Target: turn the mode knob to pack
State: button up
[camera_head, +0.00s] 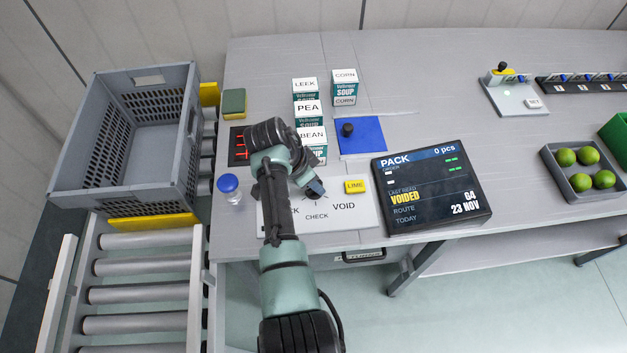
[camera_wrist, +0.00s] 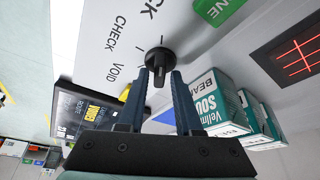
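The white mode panel (camera_head: 345,216) lies at the table's front edge. VOID is at its right, CHECK at its lower middle, and a label partly covered by my arm ends in "CK" at its left. The black mode knob (camera_wrist: 158,62) shows in the wrist view; in the head view my gripper (camera_head: 314,188) hides most of it. In the wrist view my gripper (camera_wrist: 159,72) has one finger on either side of the knob's narrow grip, with small gaps seeming to show. I cannot tell which label the knob points at. The screen (camera_head: 432,187) reads PACK, 0 pcs, LAST READ VOIDED.
Soup boxes (camera_head: 308,110) stand behind the panel, beside a red-lined scanner plate (camera_head: 238,147). A yellow LIME block (camera_head: 355,186) sits at the panel's right rear. A blue-capped bottle (camera_head: 229,187) is left.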

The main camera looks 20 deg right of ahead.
jog(key=shift+o, duration=0.7)
jog(key=v, duration=1.3)
jog(key=shift+b, duration=0.35)
jog(key=shift+f, duration=0.1)
